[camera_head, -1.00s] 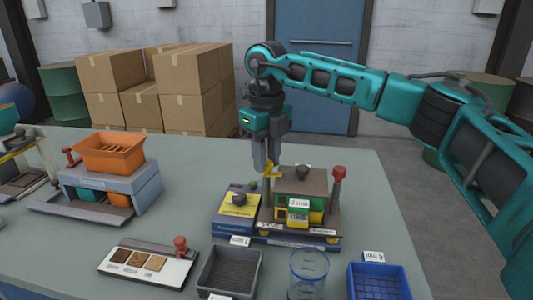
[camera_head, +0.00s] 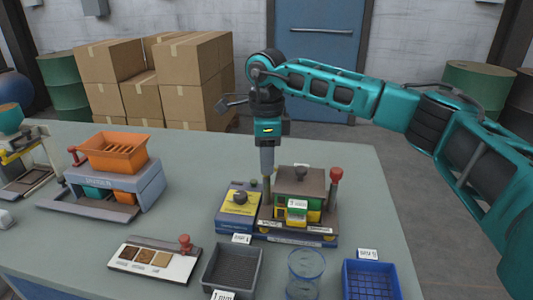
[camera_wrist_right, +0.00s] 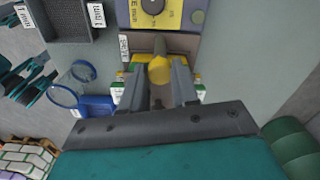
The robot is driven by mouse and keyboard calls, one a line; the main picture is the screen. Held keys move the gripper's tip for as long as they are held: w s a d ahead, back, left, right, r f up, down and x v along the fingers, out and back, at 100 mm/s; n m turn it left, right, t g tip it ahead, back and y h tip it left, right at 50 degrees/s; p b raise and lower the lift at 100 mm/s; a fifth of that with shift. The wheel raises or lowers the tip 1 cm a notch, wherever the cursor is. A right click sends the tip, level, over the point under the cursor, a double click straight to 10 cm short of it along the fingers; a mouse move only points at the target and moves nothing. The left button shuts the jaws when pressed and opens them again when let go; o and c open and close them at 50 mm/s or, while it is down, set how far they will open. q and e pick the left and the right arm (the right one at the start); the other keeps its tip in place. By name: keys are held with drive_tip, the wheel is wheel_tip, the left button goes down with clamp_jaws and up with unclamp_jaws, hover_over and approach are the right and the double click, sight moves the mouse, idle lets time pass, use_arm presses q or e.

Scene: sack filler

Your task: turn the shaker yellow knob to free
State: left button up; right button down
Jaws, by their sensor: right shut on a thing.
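The shaker (camera_head: 301,182) is a brown-topped box with green and yellow drawers on a base on the table. My right gripper (camera_head: 267,173) points straight down at the shaker's left rear corner. In the right wrist view the yellow knob (camera_wrist_right: 160,71) sits between the two fingers of the right gripper (camera_wrist_right: 159,82), which are shut on it. In the head view the fingers mostly hide the knob. Its exact angle and any free mark cannot be read. My left gripper is not in view.
A blue-and-yellow unit with a black dial (camera_head: 240,199) stands close on the left. A red-topped post (camera_head: 335,185) rises at the shaker's right. A grey tray (camera_head: 232,268), clear beakers (camera_head: 306,264) and a blue basket (camera_head: 371,280) stand in front. An orange hopper (camera_head: 118,153) is farther left.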

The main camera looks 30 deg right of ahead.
drive_tip(key=n+p, duration=0.1)
drive_tip(key=n, duration=0.5)
drive_tip(key=shift+n, duration=0.3)
idle(0.4)
drive_tip(key=c, duration=0.8)
unclamp_jaws()
drive_tip(key=shift+c, duration=0.2)
wheel_tip(320, 180, up, 13)
